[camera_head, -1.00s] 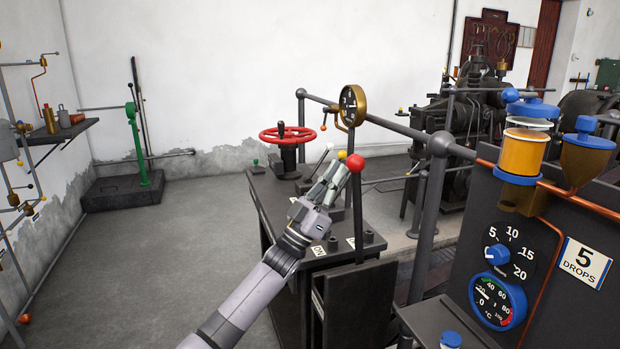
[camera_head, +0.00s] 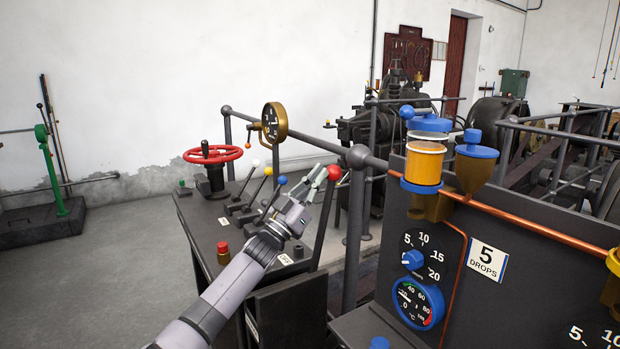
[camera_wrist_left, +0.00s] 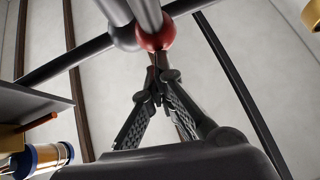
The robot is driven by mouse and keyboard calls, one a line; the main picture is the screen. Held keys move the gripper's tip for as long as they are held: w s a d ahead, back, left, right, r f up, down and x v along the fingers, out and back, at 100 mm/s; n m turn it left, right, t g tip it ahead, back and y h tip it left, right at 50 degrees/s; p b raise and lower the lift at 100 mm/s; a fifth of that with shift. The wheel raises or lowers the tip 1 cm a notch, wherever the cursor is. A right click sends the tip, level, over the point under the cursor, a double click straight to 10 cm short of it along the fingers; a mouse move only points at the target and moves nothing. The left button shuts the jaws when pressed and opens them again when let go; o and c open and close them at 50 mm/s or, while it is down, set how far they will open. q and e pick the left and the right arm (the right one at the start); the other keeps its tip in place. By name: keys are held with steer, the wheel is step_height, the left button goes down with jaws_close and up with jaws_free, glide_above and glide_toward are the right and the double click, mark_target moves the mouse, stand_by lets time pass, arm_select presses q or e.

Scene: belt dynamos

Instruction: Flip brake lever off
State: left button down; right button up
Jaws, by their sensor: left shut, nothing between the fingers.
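A tall dark lever (camera_head: 324,218) with a red ball knob (camera_head: 334,172) stands at the right side of the control desk (camera_head: 205,215); I cannot tell whether it is the brake lever. My left gripper (camera_head: 322,177) is shut and empty, its fingertips just left of the red knob. In the left wrist view, the fingertips (camera_wrist_left: 155,96) meet below the red knob (camera_wrist_left: 156,33). Whether they touch the lever is unclear. Shorter levers with white, yellow and blue knobs stand left of the gripper, the blue one (camera_head: 282,180) closest. My right gripper is out of view.
A red handwheel (camera_head: 212,155) and a gauge (camera_head: 274,122) are at the desk's back. A dark panel (camera_head: 500,300) with dials and oil cups fills the right. A railing (camera_head: 300,137) runs behind the levers. Open floor (camera_head: 120,270) lies at left.

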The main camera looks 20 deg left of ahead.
arm_select(q)
steer(key=shift+d+r, duration=0.3)
steer(key=shift+r, duration=0.05)
steer(key=v, duration=1.2)
steer(key=shift+a+f, duration=0.3)
steer(key=shift+f, duration=0.05)
